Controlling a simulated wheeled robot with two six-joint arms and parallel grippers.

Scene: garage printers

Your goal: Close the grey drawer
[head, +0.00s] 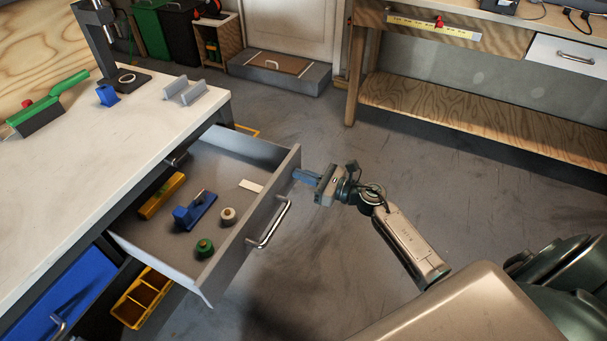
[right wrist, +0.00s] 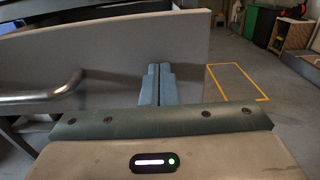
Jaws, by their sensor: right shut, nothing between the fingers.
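The grey drawer (head: 232,254) is pulled well out from under the white-topped workbench (head: 120,125) in the head view. Its front carries a metal bar handle (head: 270,226), which also shows at the left of the right wrist view (right wrist: 45,90). Inside lie a blue tool, a yellow tray, two small spools and a white card. My right gripper (head: 300,175) is shut and empty, its fingers pointing at the drawer front near its far end, beyond the handle. In the right wrist view the fingertips (right wrist: 158,70) are at the front panel; contact cannot be told. My left gripper is not in view.
A blue drawer (head: 70,295) is below the bench at left. A yellow bin (head: 142,297) is under the grey drawer. A wooden bench (head: 470,115) with a white drawer (head: 565,55) stands at the back right. The floor between is clear.

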